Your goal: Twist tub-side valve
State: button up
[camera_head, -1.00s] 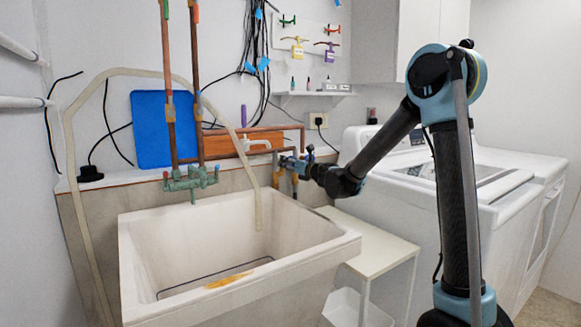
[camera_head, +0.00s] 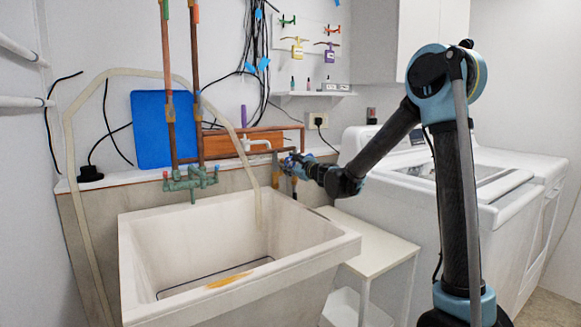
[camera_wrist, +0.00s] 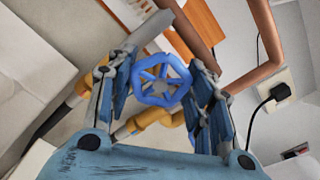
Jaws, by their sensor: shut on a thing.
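A blue valve wheel (camera_wrist: 162,82) with spokes sits between the fingers of my gripper (camera_wrist: 166,66) in the wrist view. The fingers are closed in on opposite sides of its rim. A brass-coloured fitting (camera_wrist: 146,122) shows just below the wheel. In the head view my gripper (camera_head: 288,163) is at the wall pipes behind the right back corner of the tub (camera_head: 305,265). There the valve is small and mostly hidden by the gripper.
Copper pipes (camera_head: 275,132) run along the wall above the gripper. A black plug (camera_wrist: 280,93) with its cord is in an outlet at the right of the wrist view. A white side table (camera_head: 375,245) and white washer (camera_head: 440,170) stand right of the tub.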

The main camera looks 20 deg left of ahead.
jog(key=n, duration=0.6)
jog(key=shift+w+d, duration=0.15)
jog(key=n, duration=0.5)
jog(key=shift+n, duration=0.4)
jog(key=n, duration=2.1)
jog(key=shift+n, duration=0.4)
jog(key=n, duration=1)
jog(key=shift+n, duration=0.4)
